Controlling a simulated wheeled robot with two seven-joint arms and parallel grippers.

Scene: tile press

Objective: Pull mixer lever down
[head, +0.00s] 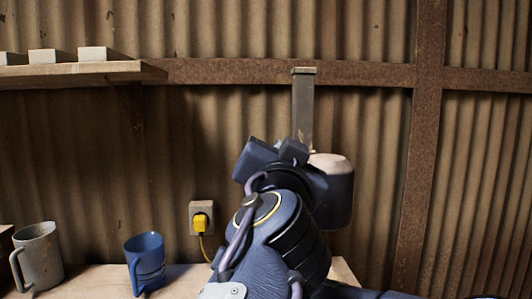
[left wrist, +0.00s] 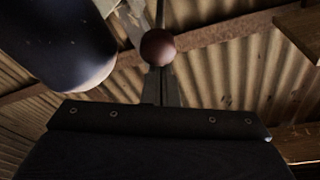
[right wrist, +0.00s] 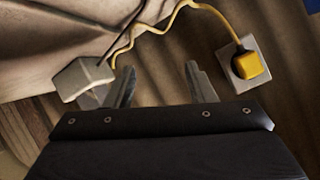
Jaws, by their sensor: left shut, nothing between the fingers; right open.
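The mixer shows in the head view as a grey upright post (head: 303,105) and a dark rounded body (head: 338,195) with a pale top. An arm of mine covers much of it, and I cannot make out the lever there. In the left wrist view the lever's reddish-brown ball knob (left wrist: 158,47) is at the tips of my left gripper (left wrist: 160,75), which is shut and empty. Contact with the knob is unclear. The dark mixer body (left wrist: 60,40) is at upper left. My right gripper (right wrist: 160,75) is open and empty in the right wrist view.
A yellow plug (head: 201,223) sits in a wall socket; it also shows in the right wrist view (right wrist: 250,65). A pale block (right wrist: 82,78) is near my right fingers. A grey mug (head: 38,255) and a blue mug (head: 147,262) stand on the bench. A shelf (head: 95,70) holds blocks.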

